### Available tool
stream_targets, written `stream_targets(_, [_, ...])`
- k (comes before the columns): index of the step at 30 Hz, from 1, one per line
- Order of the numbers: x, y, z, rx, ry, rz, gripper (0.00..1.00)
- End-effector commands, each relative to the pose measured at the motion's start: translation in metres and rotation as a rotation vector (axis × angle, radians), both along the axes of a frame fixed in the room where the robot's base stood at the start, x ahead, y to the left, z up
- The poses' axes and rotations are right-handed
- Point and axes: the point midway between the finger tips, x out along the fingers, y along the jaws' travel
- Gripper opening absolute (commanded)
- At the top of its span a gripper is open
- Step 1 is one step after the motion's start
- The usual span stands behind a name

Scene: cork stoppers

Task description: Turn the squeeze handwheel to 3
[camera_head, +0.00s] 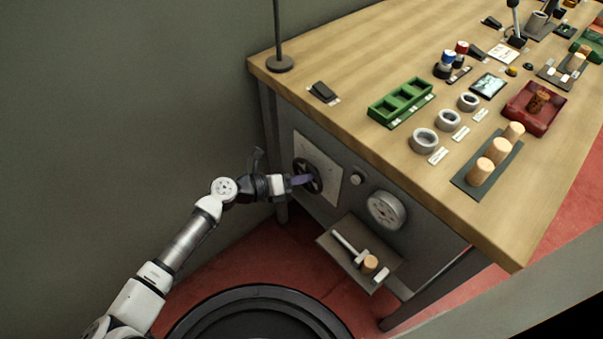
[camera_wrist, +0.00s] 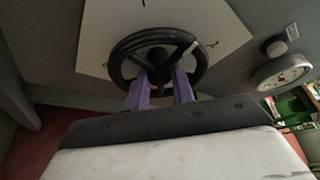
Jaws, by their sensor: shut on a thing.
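The black spoked handwheel (camera_head: 307,177) is mounted on a pale square plate (camera_head: 328,165) on the bench's front panel. It also shows in the wrist view (camera_wrist: 187,45), with dark marks on the plate around its rim. The numbers by the marks are too small to read. My gripper (camera_head: 302,180) is at the wheel. In the wrist view its two purple fingers (camera_wrist: 161,80) reach the lower part of the wheel, around its hub and a spoke, and are shut on the wheel. The fingertips are partly hidden behind the rim.
Right of the plate are a small knob (camera_head: 356,178) and a round gauge (camera_head: 386,210). A low shelf (camera_head: 385,274) below holds a hammer-like tool and a cork. The wooden bench top (camera_head: 350,110) overhangs the panel. A dark wall stands at left.

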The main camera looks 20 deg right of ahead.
Motion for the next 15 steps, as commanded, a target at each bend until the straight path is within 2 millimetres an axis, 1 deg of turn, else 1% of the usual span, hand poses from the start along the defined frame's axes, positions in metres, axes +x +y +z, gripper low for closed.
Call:
stream_targets(1, [-0.0002, 0.0008, 0.0041, 0.017, -0.043, 0.0, 0.02])
stream_targets(15, [-0.0016, 0.0003, 0.0057, 0.17, -0.461, 0.001, 0.02])
